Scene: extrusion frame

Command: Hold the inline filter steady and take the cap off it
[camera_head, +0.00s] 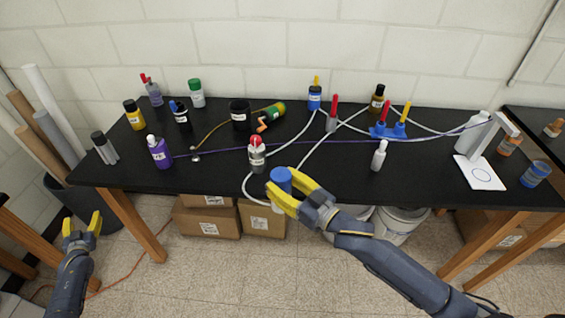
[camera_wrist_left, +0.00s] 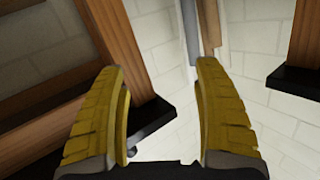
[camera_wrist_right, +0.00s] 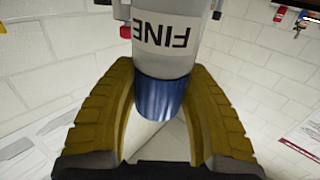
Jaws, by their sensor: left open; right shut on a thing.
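The inline filter is a grey-white cylinder (camera_wrist_right: 165,48) with a label reading FINE, upside down in the right wrist view. Its blue cap (camera_wrist_right: 160,95) is on one end, between my right fingers. In the head view the cap (camera_head: 281,178) is on top at the table's front edge, and my right gripper (camera_head: 285,195) is shut on it; the fingers hide most of the body below. My left gripper (camera_head: 82,226) is open and empty, low and left of the table. Its two yellow fingers (camera_wrist_left: 165,105) stand apart with nothing between them.
The black table (camera_head: 330,185) carries several bottles along the back and left. A grey bottle with a red top (camera_head: 257,153) stands just behind the cap. White tubing (camera_head: 313,150) crosses the middle. Boxes (camera_head: 207,220) lie below.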

